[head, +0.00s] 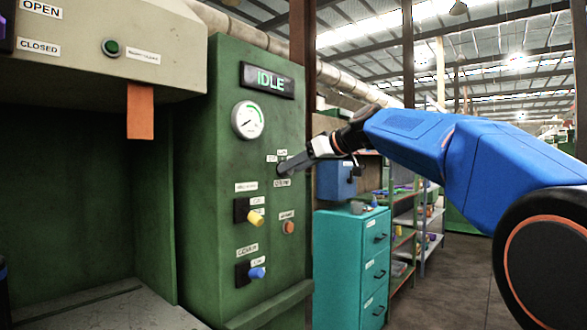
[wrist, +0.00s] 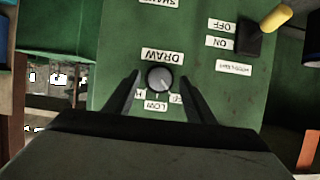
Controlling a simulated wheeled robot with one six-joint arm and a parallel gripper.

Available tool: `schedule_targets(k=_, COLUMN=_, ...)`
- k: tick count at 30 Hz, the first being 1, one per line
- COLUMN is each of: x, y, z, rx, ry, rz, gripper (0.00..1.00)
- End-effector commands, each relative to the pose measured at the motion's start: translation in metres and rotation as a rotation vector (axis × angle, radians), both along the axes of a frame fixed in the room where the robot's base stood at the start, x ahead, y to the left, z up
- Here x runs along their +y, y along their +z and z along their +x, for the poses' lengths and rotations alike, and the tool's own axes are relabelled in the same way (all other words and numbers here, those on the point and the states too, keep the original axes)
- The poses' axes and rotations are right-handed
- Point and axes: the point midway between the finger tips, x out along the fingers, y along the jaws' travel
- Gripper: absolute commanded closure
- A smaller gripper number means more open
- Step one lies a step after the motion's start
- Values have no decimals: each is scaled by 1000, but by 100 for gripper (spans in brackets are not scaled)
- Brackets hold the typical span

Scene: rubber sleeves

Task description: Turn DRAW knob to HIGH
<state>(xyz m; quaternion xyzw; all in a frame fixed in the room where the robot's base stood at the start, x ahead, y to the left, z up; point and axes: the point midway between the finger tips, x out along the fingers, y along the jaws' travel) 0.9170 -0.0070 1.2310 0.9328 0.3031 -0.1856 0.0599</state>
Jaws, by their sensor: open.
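The DRAW knob (wrist: 159,78) is a round grey dial on the green panel, seen upside down in the wrist view, beside its DRAW label (wrist: 162,56). Below it in that view are a LOW label (wrist: 156,105) and two partly covered labels, one starting with H at left and one ending in FF at right. A light mark on the dial seems to face lower right, toward the FF label. My gripper (wrist: 160,74) is open, with one finger on each side of the knob and a gap visible. In the head view my gripper (head: 285,168) covers the knob.
On the same panel are a yellow lever switch (head: 255,217), a blue one (head: 256,273), an orange button (head: 289,228), a gauge (head: 248,119) and an IDLE display (head: 267,81). A teal drawer cabinet (head: 340,265) stands right of the panel, under my arm.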

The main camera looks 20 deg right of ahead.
Motion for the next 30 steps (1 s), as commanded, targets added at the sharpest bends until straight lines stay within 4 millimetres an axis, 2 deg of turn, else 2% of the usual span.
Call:
schedule_targets(k=13, x=5, y=-4, z=7, rx=0, ry=0, rz=0, gripper=50)
schedule_targets(k=18, x=5, y=-4, z=7, rx=0, ry=0, rz=0, gripper=91)
schedule_targets(k=30, x=4, y=-4, z=7, rx=32, ry=-1, rz=43, gripper=91)
